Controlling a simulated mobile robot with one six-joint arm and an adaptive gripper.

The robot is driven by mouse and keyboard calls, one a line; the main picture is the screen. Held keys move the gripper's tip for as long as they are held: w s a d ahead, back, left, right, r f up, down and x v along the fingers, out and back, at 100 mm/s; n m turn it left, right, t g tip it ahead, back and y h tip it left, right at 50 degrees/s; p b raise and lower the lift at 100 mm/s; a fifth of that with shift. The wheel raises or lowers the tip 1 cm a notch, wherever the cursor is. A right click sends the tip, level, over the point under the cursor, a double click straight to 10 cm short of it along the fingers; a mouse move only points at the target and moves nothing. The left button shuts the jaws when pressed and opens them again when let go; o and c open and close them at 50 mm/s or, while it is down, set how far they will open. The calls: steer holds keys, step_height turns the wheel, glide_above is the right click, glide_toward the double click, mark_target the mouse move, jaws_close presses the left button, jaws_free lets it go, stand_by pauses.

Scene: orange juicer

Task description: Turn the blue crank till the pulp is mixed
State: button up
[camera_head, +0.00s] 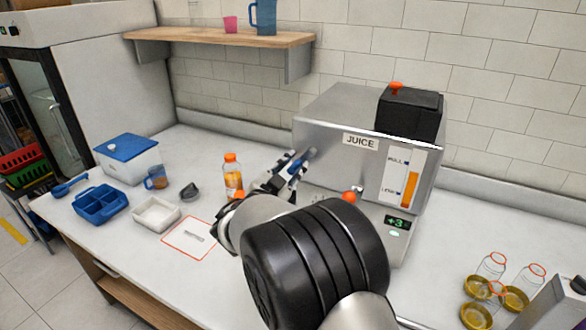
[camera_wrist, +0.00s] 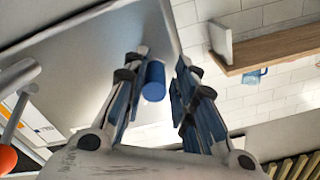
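The steel juicer (camera_head: 335,130) stands against the back wall with a "JUICE" label, a black top box and an orange level gauge. The blue crank's handle (camera_wrist: 154,82) shows in the wrist view as a short blue cylinder between my two fingers. My gripper (camera_wrist: 161,58) is open around it; the handle lies close to the left finger, with a gap to the right finger. In the head view my gripper (camera_head: 291,168) is at the juicer's left side, and I cannot make out the crank there. The rest of the crank and the pulp are hidden.
An orange-capped juice bottle (camera_head: 232,178) stands just left of my gripper. A blue divided tray (camera_head: 100,205), white tray (camera_head: 157,214) and blue-lidded box (camera_head: 130,155) are further left. Glass bottles (camera_head: 491,266) and gold lids stand at right. A wooden shelf (camera_head: 220,38) hangs above.

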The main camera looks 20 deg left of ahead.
steer(key=shift+o, duration=0.8)
steer(key=shift+s, duration=0.15)
steer(key=s, duration=0.7)
steer(key=shift+s+a, duration=0.1)
steer(key=shift+f, duration=0.1)
steer(key=shift+c, duration=0.5)
